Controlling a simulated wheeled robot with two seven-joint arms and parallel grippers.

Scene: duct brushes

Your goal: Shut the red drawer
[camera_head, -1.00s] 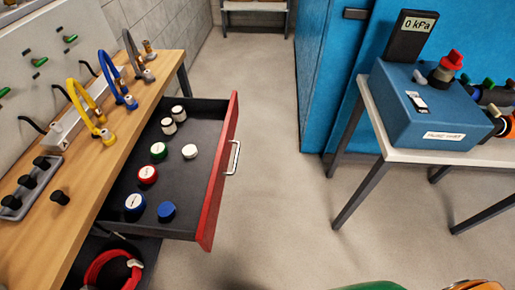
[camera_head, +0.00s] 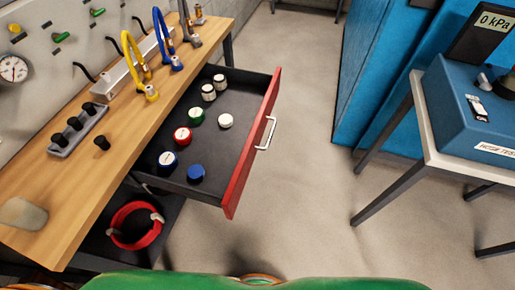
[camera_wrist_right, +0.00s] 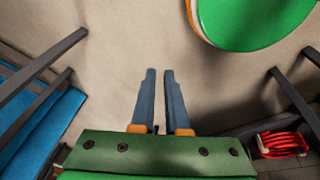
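The red drawer (camera_head: 252,142) stands pulled out from under the wooden workbench in the head view. It has a red front and a silver handle (camera_head: 266,133) on its outer face. Inside its dark tray (camera_head: 232,100) lie several small caps, white, green, red and blue. My right gripper (camera_wrist_right: 160,72) shows in the right wrist view with its two blue-grey fingers a little apart and nothing between them, over the bare floor. It is away from the drawer. My left gripper is not in view.
The wooden bench (camera_head: 60,185) runs along the left with hoses and fittings on it. A red coiled hose (camera_head: 136,226) lies on the lower shelf. A white table (camera_head: 440,135) with a blue box (camera_head: 470,115) stands at right. The floor (camera_head: 310,185) between is clear.

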